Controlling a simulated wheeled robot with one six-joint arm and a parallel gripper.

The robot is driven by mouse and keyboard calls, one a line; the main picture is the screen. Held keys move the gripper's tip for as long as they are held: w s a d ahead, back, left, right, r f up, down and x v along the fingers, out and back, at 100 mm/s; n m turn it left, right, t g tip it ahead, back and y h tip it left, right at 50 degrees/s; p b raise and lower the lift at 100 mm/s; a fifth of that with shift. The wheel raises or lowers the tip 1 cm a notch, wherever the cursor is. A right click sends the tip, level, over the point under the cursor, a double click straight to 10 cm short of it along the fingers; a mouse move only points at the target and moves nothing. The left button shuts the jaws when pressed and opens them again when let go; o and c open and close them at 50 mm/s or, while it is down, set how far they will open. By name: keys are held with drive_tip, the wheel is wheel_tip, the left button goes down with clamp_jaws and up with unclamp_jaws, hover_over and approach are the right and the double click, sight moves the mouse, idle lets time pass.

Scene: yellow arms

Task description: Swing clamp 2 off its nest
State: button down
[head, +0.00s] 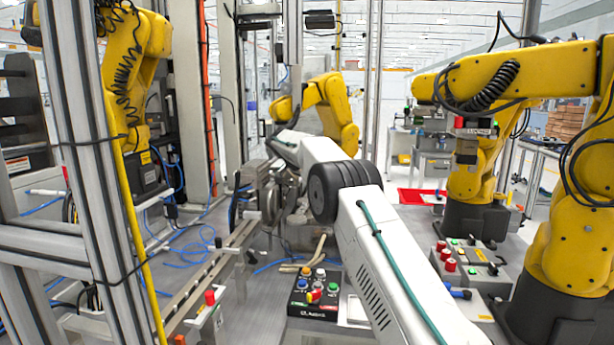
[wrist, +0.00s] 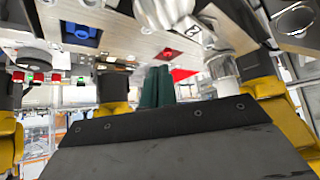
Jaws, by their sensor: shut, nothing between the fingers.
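My gripper (wrist: 157,87) shows in the wrist view as two dark green fingers close together, shut with nothing between them. In the head view my white arm crosses the middle and hides the gripper. I cannot pick out clamp 2 for certain. In the wrist view a shiny metal part (wrist: 165,12) and a small dark-marked plate (wrist: 194,37) lie beyond the fingers, and a metal cylinder (wrist: 222,70) stands right of them. The fingers look apart from these. In the head view metal fixture parts (head: 268,192) show left of my arm, partly hidden by it.
A control box (head: 315,292) with coloured buttons stands left of my arm. Button boxes (head: 470,262) and yellow robot arms (head: 475,180) stand at the right. A frame post (head: 85,150) and rail (head: 205,275) bound the left. A small red block (wrist: 168,53) lies beyond the fingers.

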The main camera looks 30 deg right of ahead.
drive_tip(key=shift+w+a+r, duration=0.3)
drive_tip(key=shift+a+r, duration=0.2)
drive_tip(key=shift+r, duration=0.1)
drive_tip(key=shift+w+a+r, duration=0.3)
drive_tip(key=shift+a+r, duration=0.15)
drive_tip(key=shift+r, duration=0.1)
drive_tip(key=shift+w+a+r, duration=0.1)
drive_tip(key=shift+a+r, duration=0.15)
drive_tip(key=shift+r, duration=0.15)
drive_tip(key=s+a+r+n+y, duration=0.2)
drive_tip(key=s+a+r+n, duration=0.3)
drive_tip(key=s+r, duration=0.6)
drive_tip(key=s+a+r+n+y, duration=0.1)
drive_tip(key=s+a+r+n, duration=0.15)
drive_tip(key=s, duration=0.75)
drive_tip(key=s+a+r+n+y, duration=0.15)
drive_tip(key=s+a, duration=0.25)
drive_tip(key=s, duration=0.5)
drive_tip(key=s+a+f+n+y, duration=0.1)
drive_tip(key=s+f, duration=0.5)
drive_tip(key=s, duration=0.6)
drive_tip(key=s+a+f+n+y, duration=0.1)
drive_tip(key=s+a+f+n, duration=0.2)
drive_tip(key=s, duration=0.8)
drive_tip(key=s+a+f+n+y, duration=0.1)
drive_tip(key=s+a+f+n, duration=0.2)
drive_tip(key=s+f, duration=0.5)
drive_tip(key=s, duration=0.4)
drive_tip(key=shift+s+a+f, duration=0.3)
drive_tip(key=shift+a, duration=0.05)
